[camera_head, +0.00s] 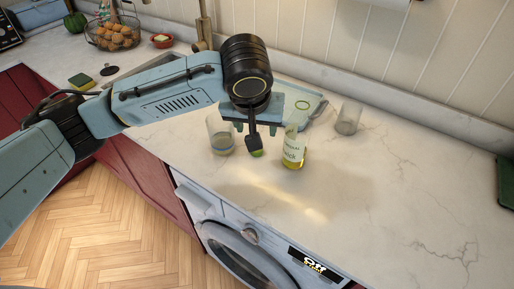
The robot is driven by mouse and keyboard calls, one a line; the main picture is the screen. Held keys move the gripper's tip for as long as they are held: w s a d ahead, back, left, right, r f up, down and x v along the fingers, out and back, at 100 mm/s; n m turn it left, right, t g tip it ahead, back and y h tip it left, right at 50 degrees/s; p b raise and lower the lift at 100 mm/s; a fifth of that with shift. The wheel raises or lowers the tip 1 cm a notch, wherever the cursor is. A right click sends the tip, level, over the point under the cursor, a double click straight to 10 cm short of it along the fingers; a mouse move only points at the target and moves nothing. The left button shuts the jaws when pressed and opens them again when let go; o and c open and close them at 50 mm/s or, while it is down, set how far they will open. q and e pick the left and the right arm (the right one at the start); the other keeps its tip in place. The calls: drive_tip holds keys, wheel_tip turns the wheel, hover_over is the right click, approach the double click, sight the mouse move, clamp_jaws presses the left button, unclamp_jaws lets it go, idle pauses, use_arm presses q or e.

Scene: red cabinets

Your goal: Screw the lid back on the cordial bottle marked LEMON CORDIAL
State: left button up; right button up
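A clear bottle (294,150) with yellow-green liquid and a white label stands upright on the counter. Its label is partly turned away and too small to read surely as LEMON CORDIAL; its top is partly hidden by my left gripper. My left gripper (255,146) points down just left of the bottle, apart from it. My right gripper is not in view.
A clear glass (219,138) stands left of my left gripper, and another (348,118) stands behind right of the bottle. A pale tray (316,108) lies partly hidden behind the gripper. The marble counter (400,200) is clear at front right, above a washing machine (245,245).

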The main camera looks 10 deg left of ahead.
use_arm(q)
drive_tip(key=b+x, duration=0.1)
drive_tip(key=x, duration=0.6)
drive_tip(key=shift+w+a+f, duration=0.1)
drive_tip(key=shift+f, duration=0.1)
drive_tip(key=shift+w+f, duration=0.1)
drive_tip(key=shift+f, duration=0.15)
drive_tip(key=x, duration=0.5)
drive_tip(key=shift+a+b, duration=0.35)
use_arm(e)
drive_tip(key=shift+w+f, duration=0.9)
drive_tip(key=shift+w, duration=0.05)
use_arm(q)
drive_tip(key=c, duration=1)
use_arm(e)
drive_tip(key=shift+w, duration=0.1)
